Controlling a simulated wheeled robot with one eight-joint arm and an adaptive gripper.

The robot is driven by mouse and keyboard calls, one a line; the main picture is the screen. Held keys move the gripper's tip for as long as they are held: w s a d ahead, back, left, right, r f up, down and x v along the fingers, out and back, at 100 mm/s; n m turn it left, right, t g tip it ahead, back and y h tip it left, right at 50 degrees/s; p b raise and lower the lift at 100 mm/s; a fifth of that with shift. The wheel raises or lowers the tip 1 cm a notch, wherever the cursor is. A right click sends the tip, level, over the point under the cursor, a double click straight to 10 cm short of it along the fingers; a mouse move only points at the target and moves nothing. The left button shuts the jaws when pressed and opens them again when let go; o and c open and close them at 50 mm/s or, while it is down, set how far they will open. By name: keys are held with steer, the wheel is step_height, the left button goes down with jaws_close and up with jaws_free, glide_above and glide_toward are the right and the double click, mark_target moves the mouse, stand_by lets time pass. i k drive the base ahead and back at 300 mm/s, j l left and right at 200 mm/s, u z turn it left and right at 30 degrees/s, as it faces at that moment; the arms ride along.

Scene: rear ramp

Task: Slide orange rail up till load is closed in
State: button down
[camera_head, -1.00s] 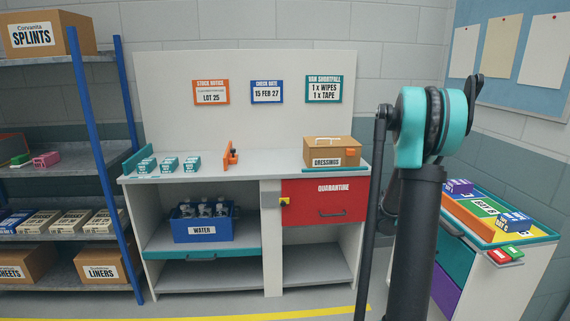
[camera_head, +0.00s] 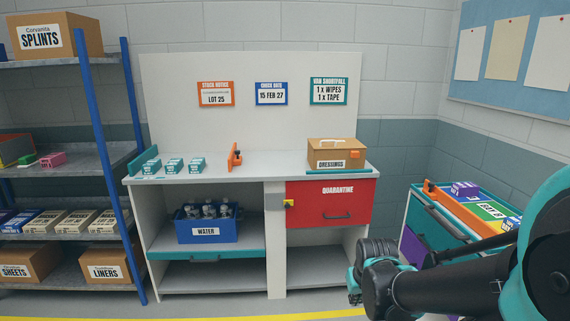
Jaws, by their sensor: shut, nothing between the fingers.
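The tray holds a purple box (camera_head: 464,189) and another purple-and-white box (camera_head: 508,224), beside a green panel (camera_head: 489,210). On the bench, an upright orange stop (camera_head: 235,156) stands apart to the right of several small teal-and-white boxes (camera_head: 173,165). A teal stop (camera_head: 149,164) stands at their left, with open counter between the boxes and the orange stop. My arm crosses the lower right and covers part of the cart.
The bench top (camera_head: 270,164) also carries a DRESSINGS box (camera_head: 332,154) at right. Below are a blue WATER crate (camera_head: 207,231) and a red QUARANTINE drawer (camera_head: 328,204). A blue-posted shelf (camera_head: 108,165) stands at left. Floor before the bench is clear.

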mark_target(432, 191)
steer(key=z, duration=1.05)
